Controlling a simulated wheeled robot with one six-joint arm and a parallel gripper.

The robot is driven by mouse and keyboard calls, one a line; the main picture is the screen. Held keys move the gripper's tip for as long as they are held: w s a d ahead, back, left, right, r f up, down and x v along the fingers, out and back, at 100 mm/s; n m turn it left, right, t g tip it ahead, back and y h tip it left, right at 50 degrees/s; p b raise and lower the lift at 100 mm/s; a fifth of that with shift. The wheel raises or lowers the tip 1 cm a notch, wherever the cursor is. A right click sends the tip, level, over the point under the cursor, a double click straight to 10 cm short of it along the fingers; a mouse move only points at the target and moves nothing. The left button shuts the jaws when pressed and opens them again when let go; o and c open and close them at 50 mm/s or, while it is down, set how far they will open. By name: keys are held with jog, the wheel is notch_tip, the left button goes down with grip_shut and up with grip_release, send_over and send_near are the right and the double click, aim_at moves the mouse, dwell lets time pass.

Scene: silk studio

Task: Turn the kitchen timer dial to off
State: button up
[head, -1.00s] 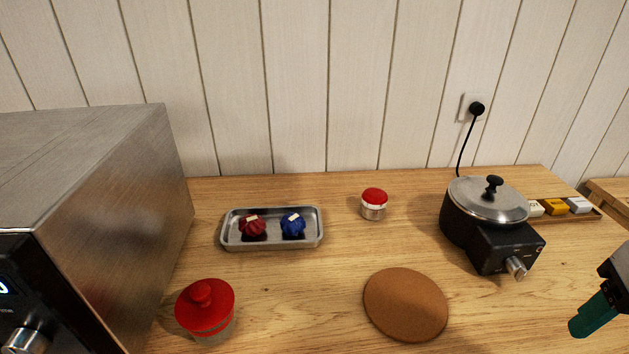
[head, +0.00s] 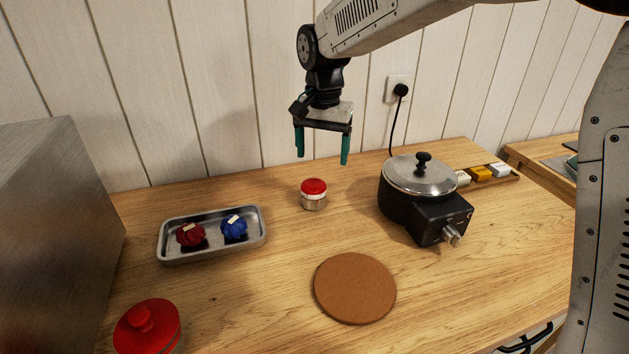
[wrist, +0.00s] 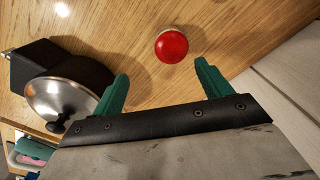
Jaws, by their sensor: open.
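A small round red-topped item (head: 314,190) with a pale band and a metallic lower part stands upright near the middle back of the table. It looks like the kitchen timer, but its markings are too small to read. It also shows in the wrist view (wrist: 171,46), between and beyond the fingertips. My gripper (head: 322,160) is open and empty, fingers pointing down. It hangs above and behind the red-topped item without touching it. The green fingers also show in the wrist view (wrist: 162,70).
A black cooker (head: 425,205) with a lid and front knob stands right of the item. A metal tray (head: 170,258) holding a red and a blue bundle is left. A cork mat (head: 355,287) lies in front. A larger red-lidded jar (head: 148,328) stands front left.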

aim_at(314, 183)
jog(key=shift+w+a+f, duration=0.3)
jog(key=shift+a+f, duration=0.15)
jog(key=shift+a, duration=0.05)
jog(key=shift+w+a+f, duration=0.25)
jog(key=shift+a+f, duration=0.15)
jog(key=shift+a, duration=0.05)
notch_tip(314, 183, down, 8)
jog(key=shift+r, duration=0.25)
jog(key=shift+d, duration=0.1)
jog(key=c, duration=1)
